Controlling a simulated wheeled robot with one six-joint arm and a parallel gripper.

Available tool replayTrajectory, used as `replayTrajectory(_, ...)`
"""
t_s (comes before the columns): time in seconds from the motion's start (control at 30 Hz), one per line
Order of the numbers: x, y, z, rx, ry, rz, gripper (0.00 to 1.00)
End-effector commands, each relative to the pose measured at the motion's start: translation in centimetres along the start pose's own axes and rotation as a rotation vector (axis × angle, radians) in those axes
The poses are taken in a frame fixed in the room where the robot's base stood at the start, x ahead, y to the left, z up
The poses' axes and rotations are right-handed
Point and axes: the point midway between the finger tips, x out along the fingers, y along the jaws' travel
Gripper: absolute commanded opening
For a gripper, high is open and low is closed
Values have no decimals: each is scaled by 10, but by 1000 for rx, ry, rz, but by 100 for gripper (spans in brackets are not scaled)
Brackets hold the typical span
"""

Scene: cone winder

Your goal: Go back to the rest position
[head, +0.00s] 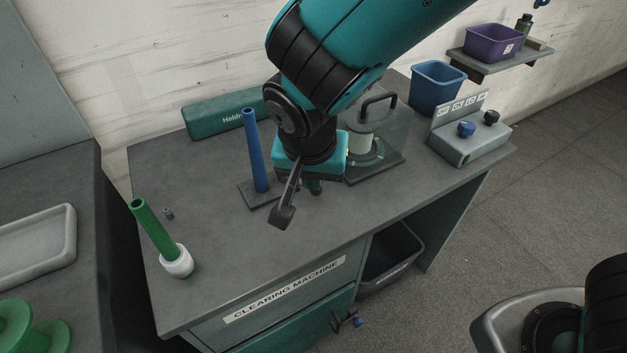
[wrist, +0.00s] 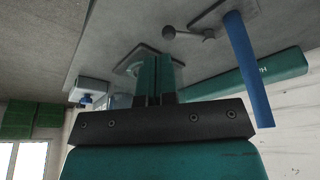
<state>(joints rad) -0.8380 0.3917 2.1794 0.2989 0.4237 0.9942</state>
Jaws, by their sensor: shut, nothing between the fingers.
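My gripper (head: 314,187) hangs over the middle of the desk (head: 225,225) in the head view, pointing down. In the wrist view its two green fingers (wrist: 153,80) lie together, shut with nothing between them. The blue tube (head: 254,150) stands upright on a dark base plate just left of my gripper. It also shows at the right of the wrist view (wrist: 248,70). A guarded spindle unit with a pale cylinder (head: 360,142) and a black handle stands just behind and right of my gripper, partly hidden by my arm.
A long green box (head: 222,114) lies at the back. A blue bin (head: 437,88) and a knobbed control box (head: 470,140) are at the right. The desk's front middle is clear.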

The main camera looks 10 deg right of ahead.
Motion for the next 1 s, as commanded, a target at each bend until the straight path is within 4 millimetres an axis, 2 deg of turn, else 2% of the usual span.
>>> replayTrajectory(0.47, -1, 1, 0, 0, -1, 0, 0)
replayTrajectory(0.57, -8, 8, -2, -23, -25, -12, 0)
replayTrajectory(0.67, -32, 29, -5, -107, -94, -59, 0)
replayTrajectory(0.77, -67, 61, 1, -262, -178, -152, 0)
replayTrajectory(0.9, -114, 100, 22, -513, -237, -313, 0)
replayTrajectory(1.0, -139, 119, 40, -670, -236, -410, 0)
